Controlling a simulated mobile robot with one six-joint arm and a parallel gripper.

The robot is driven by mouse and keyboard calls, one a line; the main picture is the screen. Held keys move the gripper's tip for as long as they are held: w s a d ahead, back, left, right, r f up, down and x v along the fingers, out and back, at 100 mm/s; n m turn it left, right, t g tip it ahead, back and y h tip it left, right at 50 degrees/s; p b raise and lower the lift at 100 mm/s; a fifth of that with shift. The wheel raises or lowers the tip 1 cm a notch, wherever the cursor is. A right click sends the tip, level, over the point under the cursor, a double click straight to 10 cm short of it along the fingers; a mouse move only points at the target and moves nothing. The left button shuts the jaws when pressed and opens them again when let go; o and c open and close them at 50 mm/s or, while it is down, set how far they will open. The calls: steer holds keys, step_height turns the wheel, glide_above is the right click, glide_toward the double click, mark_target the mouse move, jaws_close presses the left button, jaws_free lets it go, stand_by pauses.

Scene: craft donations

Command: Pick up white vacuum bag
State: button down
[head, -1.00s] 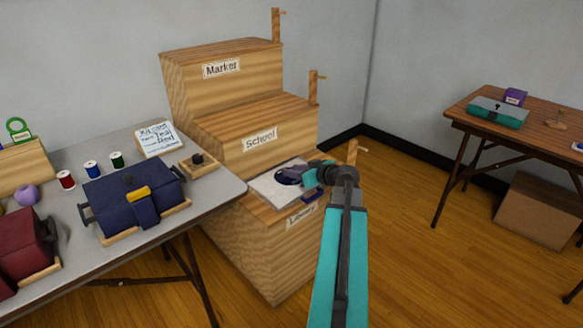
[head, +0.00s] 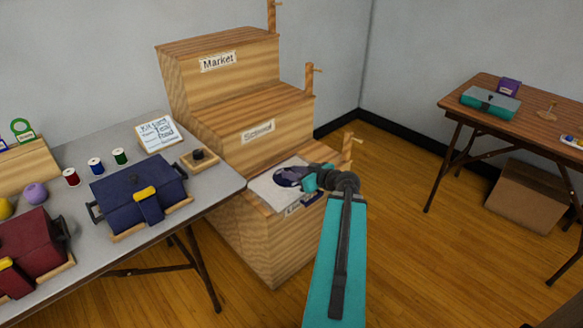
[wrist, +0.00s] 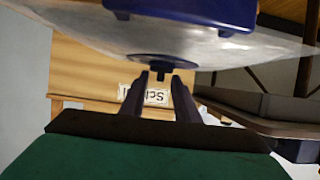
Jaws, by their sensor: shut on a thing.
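The white vacuum bag (head: 266,192) is a pale, flat sheet with a round dark blue part on it. In the head view it is at the lowest wooden step, and whether it rests there or hangs just above is unclear. My gripper (head: 303,180) is at its right side and covers part of it. In the wrist view the bag (wrist: 110,35) is a translucent sheet with a blue piece on top, across the upper part. My gripper (wrist: 160,78) shows there with both fingers close about a small dark tab under the bag, shut on it.
The wooden steps bear the labels Market (head: 218,62) and School (head: 257,131); the lowest label is mostly hidden. Posts stand at their right side. A grey table (head: 215,185) on the left holds a blue case (head: 120,190), a red case (head: 35,240) and spools.

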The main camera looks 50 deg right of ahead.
steer(key=shift+s+a+r+p, duration=0.35)
steer(key=shift+s+p, duration=0.1)
steer(key=shift+p, duration=4.5)
steer(key=p, duration=0.2)
steer(key=s+a+p, duration=0.1)
steer(key=p, duration=0.2)
steer(key=shift+f, duration=0.2)
